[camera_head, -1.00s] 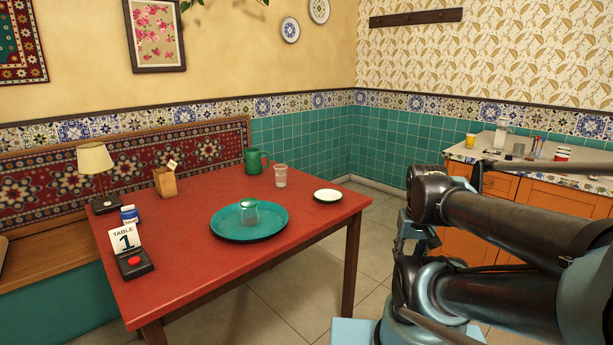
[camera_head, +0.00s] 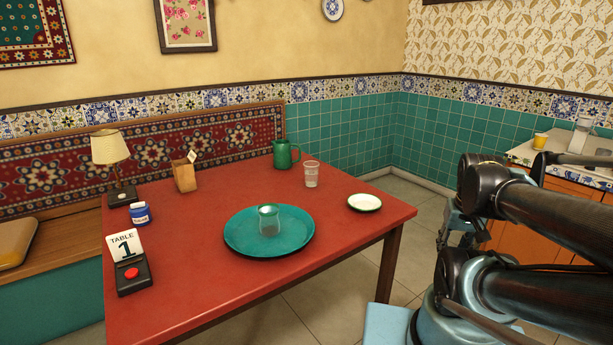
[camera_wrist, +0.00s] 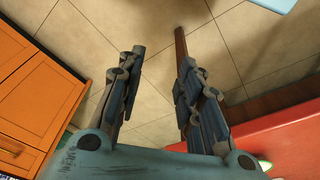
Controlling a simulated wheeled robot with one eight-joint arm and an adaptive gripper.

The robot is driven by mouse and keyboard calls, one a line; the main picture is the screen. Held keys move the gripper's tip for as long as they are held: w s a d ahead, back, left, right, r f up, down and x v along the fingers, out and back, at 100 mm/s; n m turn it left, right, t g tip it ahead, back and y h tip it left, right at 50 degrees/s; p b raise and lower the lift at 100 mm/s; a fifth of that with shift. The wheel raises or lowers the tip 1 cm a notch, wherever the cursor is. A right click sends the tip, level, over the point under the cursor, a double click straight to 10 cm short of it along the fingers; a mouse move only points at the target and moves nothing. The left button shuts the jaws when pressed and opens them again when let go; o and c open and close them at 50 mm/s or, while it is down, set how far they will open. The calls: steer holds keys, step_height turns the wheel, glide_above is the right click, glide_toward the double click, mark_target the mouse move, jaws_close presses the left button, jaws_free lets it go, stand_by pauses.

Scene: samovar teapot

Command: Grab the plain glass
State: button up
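A clear glass (camera_head: 269,221) stands on the teal round tray (camera_head: 240,240) on the red table. A second clear cup (camera_head: 311,175) stands directly on the table farther back, beside the green mug. It looks ridged or marked, but the detail is too small to be sure. My gripper (camera_wrist: 162,58) is open and empty in the wrist view, its two fingers apart above the tiled floor. It is to the right of the table, away from both glasses. Neither glass shows in the wrist view.
The red table (camera_head: 180,260) also holds a green mug (camera_head: 285,154), a small white dish (camera_head: 364,202), a lamp (camera_head: 110,150), a paper bag (camera_head: 184,175), a blue-labelled jar (camera_head: 137,213) and a table sign (camera_head: 125,245). An orange counter (camera_head: 560,185) stands at right. Floor lies between.

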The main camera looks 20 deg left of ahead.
steer(key=shift+w+a, duration=0.25)
steer(key=shift+w, duration=0.25)
steer(key=shift+o, duration=1.4)
steer(key=o, duration=0.6)
steer(key=shift+w+a+r+n, duration=0.1)
steer(key=shift+a+r+n, duration=0.3)
steer(key=shift+r, duration=0.45)
steer(key=w+a+r+n+y, duration=0.1)
steer(key=w+a+r+n, duration=0.1)
steer(key=w+a+r, duration=0.35)
step_height(320, 180, up, 9)
steer(key=n+y, duration=0.5)
steer(key=n, duration=0.4)
glide_above(307, 173)
steer(key=d, duration=0.7)
steer(key=shift+t, duration=0.4)
steer(key=x, duration=1.6)
steer(key=shift+s+f, duration=0.1)
steer(key=shift+f, duration=0.2)
